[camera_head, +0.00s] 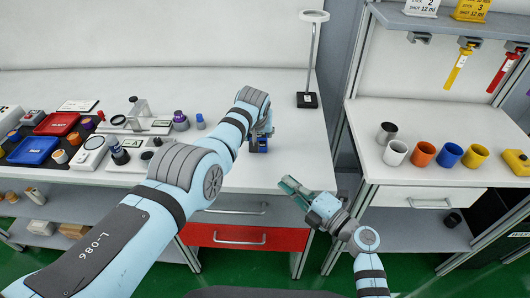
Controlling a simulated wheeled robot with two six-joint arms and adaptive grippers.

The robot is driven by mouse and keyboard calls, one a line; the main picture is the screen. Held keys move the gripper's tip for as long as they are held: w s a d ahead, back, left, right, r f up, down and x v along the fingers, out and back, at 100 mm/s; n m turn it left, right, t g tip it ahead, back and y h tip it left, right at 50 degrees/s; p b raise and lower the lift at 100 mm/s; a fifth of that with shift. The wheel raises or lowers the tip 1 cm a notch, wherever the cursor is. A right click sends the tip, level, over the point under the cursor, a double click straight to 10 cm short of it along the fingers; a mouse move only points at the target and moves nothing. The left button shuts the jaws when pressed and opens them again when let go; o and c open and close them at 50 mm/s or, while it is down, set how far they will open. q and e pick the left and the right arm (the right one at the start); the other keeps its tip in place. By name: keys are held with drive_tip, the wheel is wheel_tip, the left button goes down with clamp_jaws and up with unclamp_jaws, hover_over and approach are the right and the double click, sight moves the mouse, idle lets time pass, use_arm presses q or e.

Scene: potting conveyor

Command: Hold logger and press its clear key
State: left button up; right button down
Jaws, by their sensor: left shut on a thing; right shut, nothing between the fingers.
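My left gripper (262,137) is over the front right part of the white table, seen partly behind its own wrist. It is shut on a small dark blue thing (258,147), which looks like the logger. Most of the logger is hidden and its clear key cannot be made out. My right gripper (289,188) is shut and empty. It is in front of the table's front edge, lower and to the right of the logger and apart from it, with its fingers pointing up and left.
The white table (290,160) has instruments at left, including a red tray (57,123) and a blue tray (33,150). A stand with a black base (307,100) is at its back right. Several coloured cups, one orange (423,154), stand on the right bench. A red drawer (225,235) is below.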

drive_tip(key=x, duration=0.9)
drive_tip(key=shift+w+a, duration=0.1)
drive_tip(key=shift+w, duration=0.1)
drive_tip(key=w, duration=0.3)
drive_tip(key=shift+w+a, duration=0.3)
drive_tip(key=shift+w, duration=0.4)
